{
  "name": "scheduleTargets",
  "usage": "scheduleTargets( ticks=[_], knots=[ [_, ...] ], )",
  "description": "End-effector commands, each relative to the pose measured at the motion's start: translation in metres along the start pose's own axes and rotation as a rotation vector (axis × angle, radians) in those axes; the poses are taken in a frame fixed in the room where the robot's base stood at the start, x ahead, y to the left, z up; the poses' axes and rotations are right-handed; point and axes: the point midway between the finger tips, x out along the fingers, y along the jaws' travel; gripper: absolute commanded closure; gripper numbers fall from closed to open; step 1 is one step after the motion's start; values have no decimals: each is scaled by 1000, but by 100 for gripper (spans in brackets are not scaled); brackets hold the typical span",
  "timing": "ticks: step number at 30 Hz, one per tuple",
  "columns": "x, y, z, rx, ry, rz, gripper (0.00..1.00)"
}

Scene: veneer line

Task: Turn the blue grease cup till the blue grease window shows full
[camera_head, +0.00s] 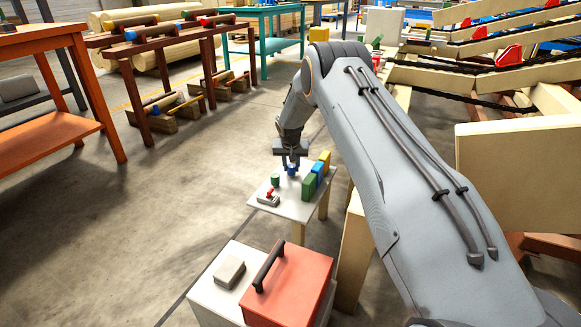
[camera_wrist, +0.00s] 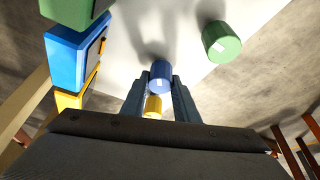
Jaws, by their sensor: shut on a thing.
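The blue grease cup (camera_wrist: 161,75) stands between the fingers of my gripper (camera_wrist: 161,90) in the wrist view, with a pale mark on its side. My gripper is shut on it. In the head view my gripper (camera_head: 291,165) reaches down over the small white table, and the blue cup (camera_head: 292,170) shows between its fingers. The blue grease window block (camera_wrist: 77,56) stands at the left in the wrist view, its face turned edge-on, so its level cannot be read. It also shows in the head view (camera_head: 317,172).
A green cup (camera_wrist: 222,42) and a yellow cup (camera_wrist: 153,106) flank the blue one. Green (camera_head: 309,187) and yellow (camera_head: 325,160) blocks flank the blue block. A red-handled device (camera_head: 268,198) sits at the table's (camera_head: 296,211) near-left corner. A red toolbox (camera_head: 290,287) stands nearer.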

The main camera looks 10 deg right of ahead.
Motion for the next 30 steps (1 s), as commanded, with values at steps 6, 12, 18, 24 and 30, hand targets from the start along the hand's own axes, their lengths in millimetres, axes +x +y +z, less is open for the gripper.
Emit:
scheduleTargets(
  ticks=[6,12,18,24,30],
  knots=[
    [0,-2,0,52,2,21,95],
    [-1,-2,0,67,2,25,95],
    [-1,-3,0,66,2,25,95],
    [0,-2,0,66,1,26,54],
    [0,0,0,68,0,27,54]
  ],
)
